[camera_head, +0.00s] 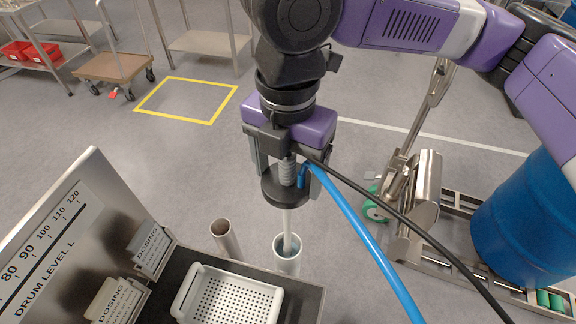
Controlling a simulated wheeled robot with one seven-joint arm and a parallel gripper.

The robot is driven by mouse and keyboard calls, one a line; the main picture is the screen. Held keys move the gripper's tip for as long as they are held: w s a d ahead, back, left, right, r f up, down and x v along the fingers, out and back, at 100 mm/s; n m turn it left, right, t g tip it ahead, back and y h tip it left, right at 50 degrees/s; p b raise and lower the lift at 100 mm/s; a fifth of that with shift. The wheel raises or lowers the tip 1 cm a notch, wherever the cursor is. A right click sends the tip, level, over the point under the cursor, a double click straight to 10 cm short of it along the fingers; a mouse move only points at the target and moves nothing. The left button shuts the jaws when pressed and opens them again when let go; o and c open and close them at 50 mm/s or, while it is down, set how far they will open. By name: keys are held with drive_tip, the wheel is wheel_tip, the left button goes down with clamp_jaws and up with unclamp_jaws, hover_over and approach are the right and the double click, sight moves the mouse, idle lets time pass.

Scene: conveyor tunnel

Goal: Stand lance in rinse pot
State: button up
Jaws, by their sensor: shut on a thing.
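My gripper (285,175) points down and is shut on the upper part of the lance. The lance (287,222) is a pale upright rod below a dark round collar, with a blue hose (365,245) running off to the lower right. Its lower end shows within the mouth of an open steel pot (287,266); how deep it reaches is hidden. A second open steel tube (227,241) stands to the left, slightly tilted in view and empty at its mouth. No label shows which one is the rinse pot.
A white perforated tray (262,303) sits on the dark bench in front. Signs marked DOSING (150,250) and a drum level scale (50,245) stand left. A blue drum (525,235) stands on a roller conveyor at right. A black cable crosses beside the blue hose.

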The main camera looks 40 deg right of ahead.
drive_tip(key=b, duration=0.5)
hover_over(288, 221)
wheel_tip(288, 221, down, 9)
drive_tip(key=shift+w+d+r, duration=0.2)
drive_tip(key=shift+w+d, duration=0.15)
drive_tip(key=shift+w, duration=0.05)
idle(0.3)
drive_tip(key=shift+f+b, duration=5.35)
drive_tip(key=shift+f, duration=2.1)
drive_tip(key=shift+r, duration=0.1)
drive_tip(key=o, duration=2.2)
drive_tip(key=shift+c, duration=0.2)
drive_tip(key=shift+r+p, duration=0.7)
drive_tip(key=shift+r, duration=3.2)
